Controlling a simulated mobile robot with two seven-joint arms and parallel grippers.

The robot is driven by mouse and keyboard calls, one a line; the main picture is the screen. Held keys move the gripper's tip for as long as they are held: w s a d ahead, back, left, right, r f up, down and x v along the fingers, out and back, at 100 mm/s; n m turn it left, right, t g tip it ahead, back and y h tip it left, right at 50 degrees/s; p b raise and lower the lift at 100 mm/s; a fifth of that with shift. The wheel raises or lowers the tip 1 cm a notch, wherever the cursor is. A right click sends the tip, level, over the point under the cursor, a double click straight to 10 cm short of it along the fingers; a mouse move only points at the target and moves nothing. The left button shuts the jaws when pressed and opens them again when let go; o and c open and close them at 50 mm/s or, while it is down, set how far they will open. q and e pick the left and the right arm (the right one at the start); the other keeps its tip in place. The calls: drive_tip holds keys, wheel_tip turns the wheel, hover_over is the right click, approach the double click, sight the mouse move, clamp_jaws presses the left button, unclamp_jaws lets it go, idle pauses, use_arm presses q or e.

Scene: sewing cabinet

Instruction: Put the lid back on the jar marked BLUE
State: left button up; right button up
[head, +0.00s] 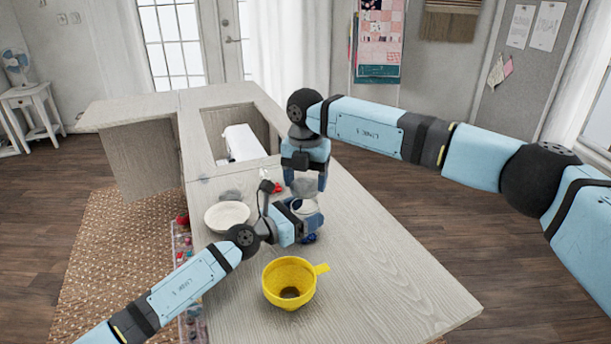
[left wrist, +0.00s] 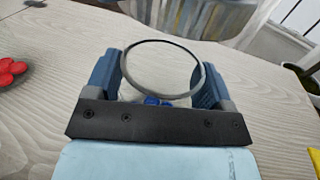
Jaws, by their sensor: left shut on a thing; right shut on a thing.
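The clear jar (head: 308,208) stands on the table with blue pieces at its base. My left gripper (head: 303,213) is shut on it from the left. In the left wrist view the jar's round rim (left wrist: 163,43) is open and uncovered between the blue fingers (left wrist: 160,85). Blue pieces also show low in it. No marking is readable. My right gripper (head: 305,187) points down just above the jar and is shut on the lid, which its fingers mostly hide. I cannot tell the lid's exact gap from the rim.
A yellow funnel (head: 290,282) stands in front of the jar. A white plate (head: 227,215) lies to the left, with a grey item (head: 230,195) behind it. A white machine (head: 243,143) sits in the cabinet opening. The table's right side is clear.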

drive_tip(key=shift+f, duration=0.25)
drive_tip(key=shift+f, duration=0.1)
drive_tip(key=shift+f, duration=0.8)
drive_tip(key=shift+f, duration=0.55)
idle(0.3)
